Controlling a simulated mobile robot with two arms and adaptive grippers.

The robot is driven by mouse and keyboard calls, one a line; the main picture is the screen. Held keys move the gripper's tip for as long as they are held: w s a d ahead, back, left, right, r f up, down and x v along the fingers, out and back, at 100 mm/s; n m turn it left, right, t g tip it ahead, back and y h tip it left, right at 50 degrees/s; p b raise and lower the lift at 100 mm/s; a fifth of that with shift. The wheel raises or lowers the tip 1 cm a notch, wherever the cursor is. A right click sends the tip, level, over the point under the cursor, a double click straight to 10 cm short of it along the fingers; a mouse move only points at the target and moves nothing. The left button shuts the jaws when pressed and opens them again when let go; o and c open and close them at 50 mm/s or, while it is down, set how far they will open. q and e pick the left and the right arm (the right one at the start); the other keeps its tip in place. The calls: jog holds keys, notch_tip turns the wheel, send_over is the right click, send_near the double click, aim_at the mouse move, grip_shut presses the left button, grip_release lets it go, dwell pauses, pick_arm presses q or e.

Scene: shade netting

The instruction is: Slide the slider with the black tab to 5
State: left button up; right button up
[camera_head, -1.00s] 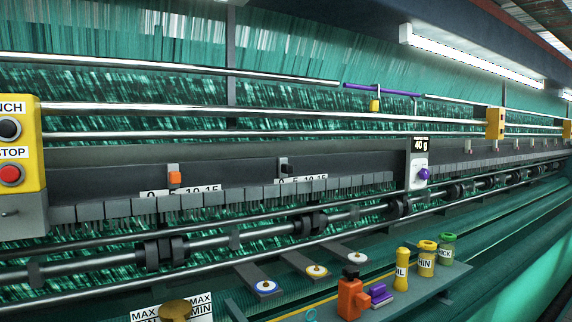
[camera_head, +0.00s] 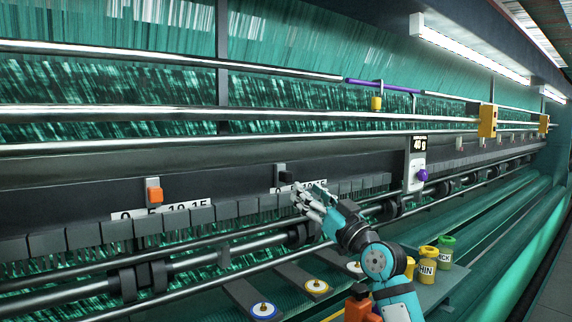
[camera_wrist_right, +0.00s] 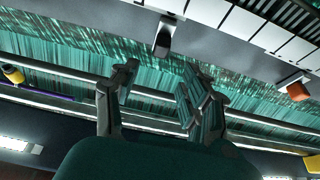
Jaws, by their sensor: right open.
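The black tab (camera_head: 287,177) sits on its slider on the dark machine panel, near the left, 0 end of its white number scale (camera_head: 277,190). My right gripper (camera_head: 312,195) is in front of this scale, just right of and below the tab, and hides part of the numbers. In the right wrist view the black tab (camera_wrist_right: 163,42) shows beyond and between the spread fingers of my right gripper (camera_wrist_right: 165,85). The gripper is open and empty. No contact with the tab is visible. My left gripper is out of view.
A second slider with an orange tab (camera_head: 153,190) and its own scale (camera_head: 190,208) is to the left. Grey blocks (camera_head: 202,214) line the panel below. Round rails (camera_head: 200,145) run above. Yellow and green jars (camera_head: 428,262) stand at lower right.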

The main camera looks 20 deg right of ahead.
aim_at(290, 174)
jog(key=p+x, duration=0.2)
jog(key=x, duration=0.5)
jog(key=shift+w+r, duration=0.15)
jog(key=shift+w, duration=0.15)
jog(key=shift+p+x, duration=0.5)
jog(key=shift+x, duration=0.55)
jog(key=shift+w+a, duration=0.1)
jog(key=shift+w, duration=0.05)
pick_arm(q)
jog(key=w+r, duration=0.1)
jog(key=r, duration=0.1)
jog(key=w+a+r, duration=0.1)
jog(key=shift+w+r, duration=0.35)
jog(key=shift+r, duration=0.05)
pick_arm(e)
jog(key=shift+c, duration=1.4)
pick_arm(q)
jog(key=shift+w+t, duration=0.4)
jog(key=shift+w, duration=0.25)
pick_arm(e)
grip_shut()
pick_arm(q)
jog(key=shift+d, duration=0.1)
